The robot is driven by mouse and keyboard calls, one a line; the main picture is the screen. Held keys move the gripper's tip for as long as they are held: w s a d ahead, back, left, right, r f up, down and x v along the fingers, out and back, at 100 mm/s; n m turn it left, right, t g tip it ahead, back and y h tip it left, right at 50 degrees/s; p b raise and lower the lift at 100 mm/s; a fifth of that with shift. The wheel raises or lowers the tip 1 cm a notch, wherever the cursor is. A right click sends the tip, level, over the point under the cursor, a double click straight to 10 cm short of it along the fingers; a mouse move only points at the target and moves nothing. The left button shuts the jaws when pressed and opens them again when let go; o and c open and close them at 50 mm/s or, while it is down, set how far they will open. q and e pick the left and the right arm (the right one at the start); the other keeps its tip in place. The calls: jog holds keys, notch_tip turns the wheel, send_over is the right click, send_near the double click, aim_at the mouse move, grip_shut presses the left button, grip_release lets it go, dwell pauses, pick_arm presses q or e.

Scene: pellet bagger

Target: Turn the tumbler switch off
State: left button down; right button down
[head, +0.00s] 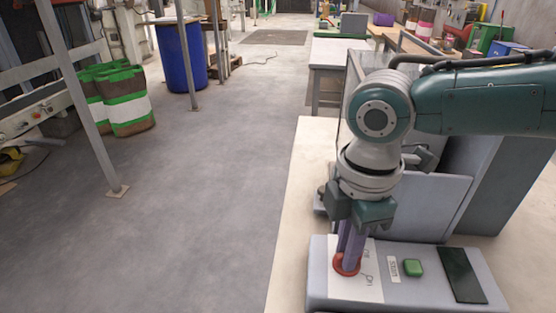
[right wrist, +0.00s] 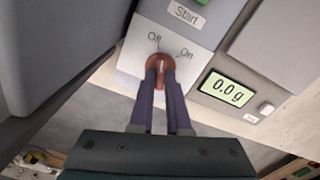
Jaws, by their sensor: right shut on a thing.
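The tumbler switch is a red round knob (head: 345,265) on a white plate (head: 352,289) at the left of the grey control panel. My right gripper (head: 349,250) comes down on it from above, and its purple fingers are shut on the knob. In the right wrist view the knob (right wrist: 159,64) sits between the two fingertips of the gripper (right wrist: 160,80). The labels Off and On stand just beyond it. The fingers cover part of the knob, so I cannot tell its exact setting. My left gripper is not in view.
A green Start button (head: 413,267) and a dark display (head: 461,274) are on the same panel; the display (right wrist: 225,92) reads 0.0 g in the right wrist view. The grey machine housing (head: 430,205) stands close behind. The floor (head: 210,200) to the left is open.

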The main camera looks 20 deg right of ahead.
jog(key=shift+n, duration=0.9)
jog(key=c, duration=0.9)
grip_release()
notch_tip(320, 180, up, 20)
jog(key=shift+r+p, duration=0.1)
jog(key=shift+p, duration=1.05)
